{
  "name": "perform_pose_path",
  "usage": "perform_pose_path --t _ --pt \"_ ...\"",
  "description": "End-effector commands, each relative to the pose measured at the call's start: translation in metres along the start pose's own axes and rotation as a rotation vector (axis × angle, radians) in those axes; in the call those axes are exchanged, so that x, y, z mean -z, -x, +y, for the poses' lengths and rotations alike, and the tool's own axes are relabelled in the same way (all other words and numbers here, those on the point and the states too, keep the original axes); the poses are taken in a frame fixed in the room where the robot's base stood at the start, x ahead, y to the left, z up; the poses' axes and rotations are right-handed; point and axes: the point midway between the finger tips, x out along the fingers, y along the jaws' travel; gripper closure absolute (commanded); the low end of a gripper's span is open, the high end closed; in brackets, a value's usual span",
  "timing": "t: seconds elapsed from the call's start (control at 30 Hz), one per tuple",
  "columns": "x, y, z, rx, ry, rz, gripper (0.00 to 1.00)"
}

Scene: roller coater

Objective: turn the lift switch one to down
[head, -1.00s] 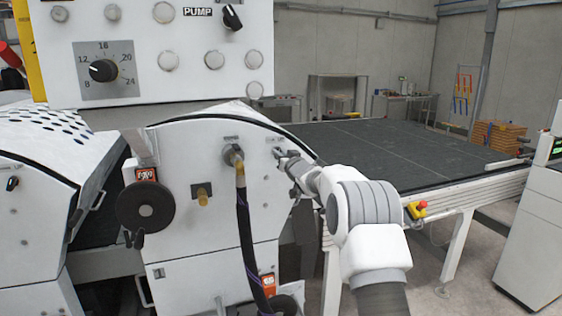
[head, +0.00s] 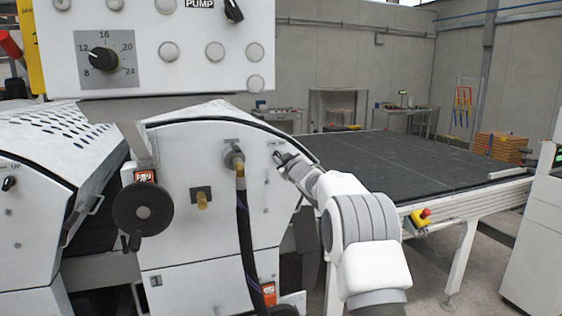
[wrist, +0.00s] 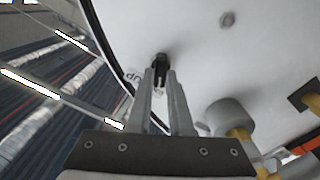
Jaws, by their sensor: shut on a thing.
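The lift switch (wrist: 161,61) is a small black knob on the white side panel of the machine. In the wrist view the label beside it reads "UP". My gripper (wrist: 162,75) is shut on the knob, with one finger on each side. In the head view my gripper (head: 282,158) is at the upper right of the white side panel (head: 215,230), below its curved edge. There the fingers mostly hide the knob, so its exact angle is hard to tell.
A second black switch marked "UP" (head: 9,184) is on the left housing. A hose (head: 243,230) and a black handwheel (head: 142,206) stick out left of my gripper. The dark conveyor table (head: 380,160) and a red emergency button (head: 424,213) are to the right.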

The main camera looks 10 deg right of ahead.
Motion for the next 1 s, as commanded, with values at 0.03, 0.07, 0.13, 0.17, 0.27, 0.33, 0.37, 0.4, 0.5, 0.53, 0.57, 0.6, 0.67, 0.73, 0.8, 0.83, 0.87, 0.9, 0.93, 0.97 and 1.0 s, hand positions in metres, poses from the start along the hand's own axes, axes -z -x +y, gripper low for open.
perform_pose_path --t 0.03,0.07,0.13,0.17,0.27,0.33,0.37,0.4,0.5,0.53,0.57,0.6,0.67,0.73,0.8,0.83,0.87,0.9,0.93,0.97,1.0 --pt "-0.0003 0.0000 -0.0001 0.000 0.009 0.000 1.00" --pt "-0.0002 0.0000 -0.0001 0.000 0.014 0.000 1.00" --pt "0.0000 0.0000 -0.0001 0.000 0.021 0.000 1.00" --pt "0.0000 0.0000 -0.0001 0.000 0.023 0.000 1.00" --pt "0.0002 0.0000 0.0000 0.000 0.026 0.000 1.00" --pt "0.0002 0.0000 0.0000 0.000 0.027 0.000 1.00" --pt "0.0002 0.0000 0.0000 0.000 0.026 0.000 1.00" --pt "0.0002 0.0001 0.0000 0.000 0.026 0.000 1.00" --pt "0.0002 0.0001 0.0000 0.000 0.026 0.000 1.00" --pt "0.0001 0.0001 0.0000 0.000 0.026 0.000 1.00" --pt "0.0001 0.0001 0.0000 0.000 0.026 0.000 0.76" --pt "0.0002 0.0001 0.0000 0.000 0.026 0.000 0.69" --pt "0.0002 0.0001 0.0000 0.000 0.025 0.000 0.58" --pt "0.0001 0.0001 0.0000 0.000 0.025 0.000 0.51" --pt "0.0001 0.0001 0.0000 0.000 0.025 0.000 0.51" --pt "0.0001 0.0001 0.0000 0.000 0.024 0.000 0.51" --pt "0.0001 0.0000 0.0000 0.000 0.024 0.000 0.51" --pt "0.0001 0.0000 -0.0001 0.000 0.024 0.000 0.51" --pt "0.0001 0.0001 -0.0001 0.000 0.024 0.000 0.51" --pt "0.0001 0.0001 -0.0001 0.000 0.024 0.000 0.51" --pt "0.0000 0.0005 -0.0001 0.000 0.024 0.000 0.51"
